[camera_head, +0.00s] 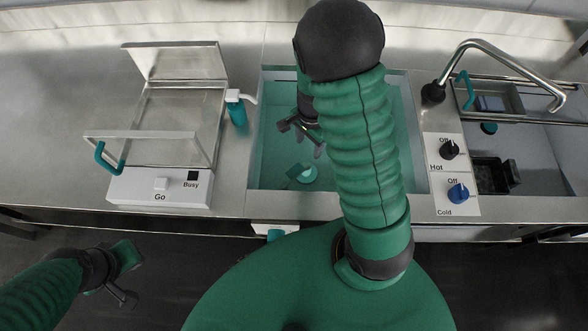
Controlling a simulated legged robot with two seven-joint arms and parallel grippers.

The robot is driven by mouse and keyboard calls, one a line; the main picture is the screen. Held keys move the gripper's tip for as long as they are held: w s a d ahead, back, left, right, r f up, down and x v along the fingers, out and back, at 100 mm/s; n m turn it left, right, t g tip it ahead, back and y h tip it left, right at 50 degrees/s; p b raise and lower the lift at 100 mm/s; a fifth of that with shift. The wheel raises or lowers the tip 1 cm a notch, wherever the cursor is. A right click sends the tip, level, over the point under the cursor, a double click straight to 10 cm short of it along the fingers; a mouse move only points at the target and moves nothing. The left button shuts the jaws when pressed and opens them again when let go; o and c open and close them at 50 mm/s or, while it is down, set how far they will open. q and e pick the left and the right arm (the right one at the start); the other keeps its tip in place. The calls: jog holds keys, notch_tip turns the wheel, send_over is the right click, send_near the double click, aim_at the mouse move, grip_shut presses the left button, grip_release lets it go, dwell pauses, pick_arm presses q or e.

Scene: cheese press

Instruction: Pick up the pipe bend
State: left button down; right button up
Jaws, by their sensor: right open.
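A small green piece with a pale round end, which looks like the pipe bend (297,173), lies low in the teal-lined basin (262,150), near its front left. My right gripper (301,140) hangs over the basin, behind the piece and apart from it in the picture. Its dark fingers are spread and empty. My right arm covers the middle of the basin. My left gripper (127,285) is at the lower left, in front of the counter and far from the basin. Its finger opening is not clear, and I see nothing held in it.
A machine with a raised clear lid and a Go button (161,184) stands left of the basin. A teal soap bottle (237,110) is at the basin's left edge. On the right are Hot and Cold knobs (457,193), a curved tap (500,52) and a sink.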

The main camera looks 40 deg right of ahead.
aim_at(304, 167)
jog(key=f, duration=0.2)
jog(key=f+b, duration=0.1)
jog(key=f, duration=0.4)
jog(key=shift+a+f+b, duration=0.15)
jog(key=shift+a+b, duration=0.2)
jog(key=f+b, duration=0.1)
jog(key=f, duration=0.6)
jog(key=shift+a+f, duration=0.1)
jog(key=shift+a, duration=0.1)
jog(key=shift+w+a+f, duration=0.1)
jog(key=shift+w, duration=0.05)
jog(key=c, duration=0.5)
pick_arm(q)
jog(key=f, duration=0.3)
jog(key=shift+a+f, duration=0.2)
jog(key=shift+f, duration=0.1)
pick_arm(e)
grip_shut()
